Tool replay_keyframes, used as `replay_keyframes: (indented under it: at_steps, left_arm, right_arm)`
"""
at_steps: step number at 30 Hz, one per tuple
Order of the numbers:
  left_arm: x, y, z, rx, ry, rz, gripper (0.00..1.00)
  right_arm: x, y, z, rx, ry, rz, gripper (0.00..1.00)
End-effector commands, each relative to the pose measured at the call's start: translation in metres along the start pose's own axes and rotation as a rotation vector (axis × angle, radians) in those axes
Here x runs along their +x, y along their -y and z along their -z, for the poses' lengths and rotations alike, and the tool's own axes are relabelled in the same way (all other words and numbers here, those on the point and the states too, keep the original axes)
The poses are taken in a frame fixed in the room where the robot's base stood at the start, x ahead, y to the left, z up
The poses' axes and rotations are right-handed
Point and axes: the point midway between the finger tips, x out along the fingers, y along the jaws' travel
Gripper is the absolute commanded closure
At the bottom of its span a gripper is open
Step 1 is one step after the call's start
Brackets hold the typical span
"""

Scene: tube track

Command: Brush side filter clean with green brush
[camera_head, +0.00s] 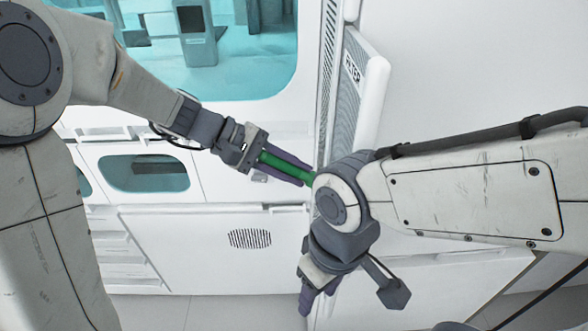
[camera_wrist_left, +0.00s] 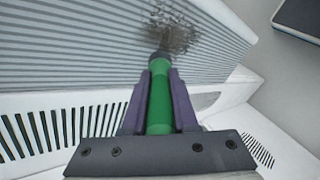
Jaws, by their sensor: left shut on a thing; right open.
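The side filter (camera_head: 344,112) is a tall grey slatted panel in a white frame labelled FILTER, standing at upper centre in the head view. In the left wrist view the slatted filter (camera_wrist_left: 70,65) fills the upper part, with a dark brown dirt patch (camera_wrist_left: 172,25) on it. My left gripper (camera_head: 303,176) is shut on the green brush (camera_head: 277,161). In the left wrist view the brush (camera_wrist_left: 159,100) points at the dirt patch; I cannot tell whether its tip touches. My right gripper (camera_head: 312,302) is open and empty, pointing down below its wrist.
My right forearm crosses the right side of the head view and hides the filter's lower end. A white wall with a window (camera_head: 220,50) stands at upper left. A white panel with a round vent (camera_head: 250,238) is below. A dark-topped object (camera_wrist_left: 300,17) is at upper right in the left wrist view.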

Motion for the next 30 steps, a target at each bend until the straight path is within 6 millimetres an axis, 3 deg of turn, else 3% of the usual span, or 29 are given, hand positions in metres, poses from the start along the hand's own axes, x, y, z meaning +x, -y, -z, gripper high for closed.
replay_keyframes:
  at_steps: [9, 30]
  left_arm:
    - [0.011, 0.015, 0.007, -0.001, 0.001, 0.000, 1.00]
    - [0.026, 0.031, 0.016, 0.000, 0.001, 0.000, 1.00]
  right_arm:
    - [0.018, -0.001, -0.001, 0.000, 0.000, 0.000, 0.47]
    - [0.040, -0.003, -0.002, 0.000, 0.000, 0.000, 0.47]
